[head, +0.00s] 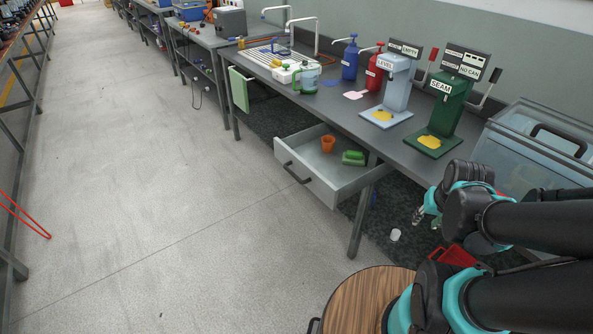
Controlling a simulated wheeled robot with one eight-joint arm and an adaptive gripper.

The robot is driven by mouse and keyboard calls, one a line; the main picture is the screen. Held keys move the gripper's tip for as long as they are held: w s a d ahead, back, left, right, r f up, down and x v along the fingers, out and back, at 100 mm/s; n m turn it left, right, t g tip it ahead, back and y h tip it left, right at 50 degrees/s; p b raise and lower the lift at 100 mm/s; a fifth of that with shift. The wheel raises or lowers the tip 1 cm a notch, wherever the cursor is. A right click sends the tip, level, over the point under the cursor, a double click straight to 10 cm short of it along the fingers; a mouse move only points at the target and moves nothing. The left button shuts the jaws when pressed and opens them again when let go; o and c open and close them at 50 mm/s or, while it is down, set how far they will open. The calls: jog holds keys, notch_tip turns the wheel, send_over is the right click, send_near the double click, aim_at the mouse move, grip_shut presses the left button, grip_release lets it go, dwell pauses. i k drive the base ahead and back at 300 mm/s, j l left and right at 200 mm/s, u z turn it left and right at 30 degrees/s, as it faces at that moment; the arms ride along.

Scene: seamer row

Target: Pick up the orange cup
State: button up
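The orange cup (328,144) is small and stands in the open drawer (322,186) under the bench, towards the drawer's back. A green object (353,158) lies in the drawer to the right of the cup. My gripper (427,219) is at the right, in front of the bench, well apart from the cup and the drawer. It is small and partly hidden by my arm, so I cannot tell whether it is open or shut. I see nothing clearly held in it.
The bench (345,110) carries a blue LEVEL machine (396,85), a green SEAM machine (445,105), pump bottles and a drying rack. A round wooden stool top (365,300) stands in the foreground. The floor left of the drawer is clear.

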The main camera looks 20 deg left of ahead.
aim_at(328, 142)
jog(key=j+z, duration=0.15)
jog(key=j, duration=0.45)
jog(key=j+z, duration=0.1)
jog(key=j, duration=0.55)
jog(key=j+z, duration=0.15)
jog(key=j, duration=0.45)
jog(key=k+j+z, duration=0.15)
jog(key=j, duration=0.5)
jog(key=j+z, duration=0.1)
jog(key=j, duration=0.5)
